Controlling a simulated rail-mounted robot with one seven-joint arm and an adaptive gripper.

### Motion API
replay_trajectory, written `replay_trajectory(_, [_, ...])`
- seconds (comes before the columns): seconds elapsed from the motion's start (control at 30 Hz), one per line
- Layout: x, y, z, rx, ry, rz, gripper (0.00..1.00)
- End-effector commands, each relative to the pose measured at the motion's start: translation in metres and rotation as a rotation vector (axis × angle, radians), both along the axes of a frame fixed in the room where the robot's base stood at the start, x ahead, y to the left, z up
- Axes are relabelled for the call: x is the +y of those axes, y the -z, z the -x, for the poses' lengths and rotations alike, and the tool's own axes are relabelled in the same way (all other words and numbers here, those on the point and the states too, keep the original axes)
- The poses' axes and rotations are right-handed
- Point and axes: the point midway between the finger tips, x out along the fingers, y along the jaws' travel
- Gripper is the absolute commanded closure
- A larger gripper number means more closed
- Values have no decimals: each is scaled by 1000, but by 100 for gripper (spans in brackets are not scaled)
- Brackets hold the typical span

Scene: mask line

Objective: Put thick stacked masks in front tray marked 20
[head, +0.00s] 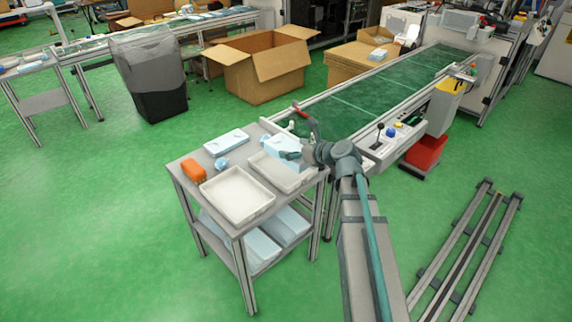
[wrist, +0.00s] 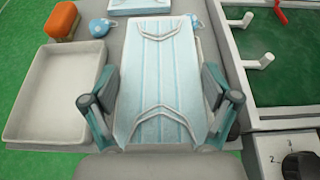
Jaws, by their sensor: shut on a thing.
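My gripper (wrist: 160,88) is shut on a stack of light blue masks (wrist: 152,62), with one finger at each long side. In the head view my gripper (head: 303,155) and the mask stack (head: 284,144) are over the right-hand white tray (head: 292,181) on the grey cart. The stack and gripper hide much of that tray; I cannot tell whether they touch it. A second white tray (head: 238,197) stands to its left, empty; it also shows in the wrist view (wrist: 60,105). No number is readable on either tray.
An orange block (head: 194,170), a flat light blue mask stack (head: 227,141) and small crumpled blue pieces (head: 221,164) lie on the cart top. A green conveyor (head: 345,106) runs close beside the cart, with a red lever (head: 305,116) at its near end.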

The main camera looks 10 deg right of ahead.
Motion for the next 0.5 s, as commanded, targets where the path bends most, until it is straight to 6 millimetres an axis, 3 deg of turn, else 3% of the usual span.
replay_trajectory(0.03, [3,14,-8,3,-1,-1,48])
replay_trajectory(0.2, [12,33,-23,2,0,-1,48])
replay_trajectory(0.5, [18,48,-34,1,-1,-1,48])
